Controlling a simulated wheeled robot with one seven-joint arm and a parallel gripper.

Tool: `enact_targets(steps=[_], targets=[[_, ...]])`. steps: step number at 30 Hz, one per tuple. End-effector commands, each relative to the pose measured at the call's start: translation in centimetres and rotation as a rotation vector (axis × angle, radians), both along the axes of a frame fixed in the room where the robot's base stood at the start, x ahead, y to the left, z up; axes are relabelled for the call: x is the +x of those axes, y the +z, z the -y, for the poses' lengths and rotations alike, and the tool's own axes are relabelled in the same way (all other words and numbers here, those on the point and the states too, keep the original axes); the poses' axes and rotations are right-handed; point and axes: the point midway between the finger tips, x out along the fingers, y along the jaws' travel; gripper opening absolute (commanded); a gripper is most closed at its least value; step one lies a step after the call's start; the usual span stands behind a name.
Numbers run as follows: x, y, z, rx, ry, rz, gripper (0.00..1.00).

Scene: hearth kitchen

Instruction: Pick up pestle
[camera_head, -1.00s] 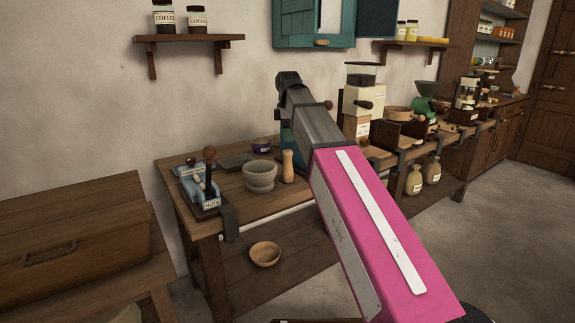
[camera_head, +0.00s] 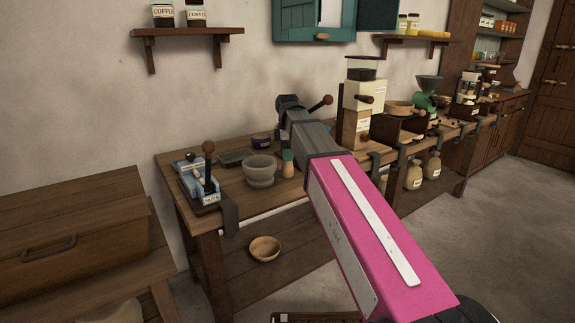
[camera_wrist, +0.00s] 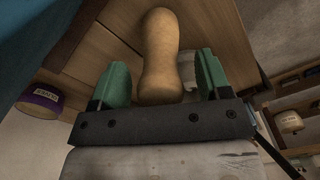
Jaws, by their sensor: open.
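The pestle (camera_wrist: 160,60) is a pale wooden piece with a narrowed waist. In the head view it stands upright on the wooden workbench, right of the grey mortar (camera_head: 260,172), and its lower part (camera_head: 288,170) shows below my gripper (camera_head: 288,156). In the wrist view my gripper (camera_wrist: 159,82) is open, with one green finger on each side of the pestle. My arm hides part of the bench behind.
A purple-banded pot (camera_head: 261,140) stands behind the mortar. A blue device with a lever (camera_head: 197,180) is at the bench's left end. A grinder (camera_head: 360,105) stands to the right. A wooden bowl (camera_head: 265,248) lies on the lower shelf.

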Motion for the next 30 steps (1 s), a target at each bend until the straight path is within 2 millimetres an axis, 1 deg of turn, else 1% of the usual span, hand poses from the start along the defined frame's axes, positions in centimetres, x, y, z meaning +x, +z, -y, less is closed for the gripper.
enact_targets(steps=[1,3,10,11,12,14,15,16,17,26,30], targets=[[-0.09,-0.66,0.02,0.000,0.000,-0.002,0.71],[-0.07,-1.08,0.02,0.000,0.000,-0.001,0.71],[-0.02,-1.15,0.01,0.000,0.000,0.000,0.71],[-0.02,-1.15,0.01,0.000,0.000,0.000,0.61],[-0.02,-1.15,0.01,0.000,0.000,0.000,0.48],[-0.03,-1.14,0.01,0.000,0.000,0.000,0.28],[-0.02,-1.14,0.01,0.000,0.000,0.000,0.15],[-0.02,-1.14,0.01,0.000,0.000,0.000,0.06],[-0.02,-1.14,0.01,0.000,0.000,0.000,0.03],[-0.01,-0.99,0.01,0.000,0.000,0.000,0.03],[0.04,-0.35,0.00,0.000,0.000,0.001,0.03]])
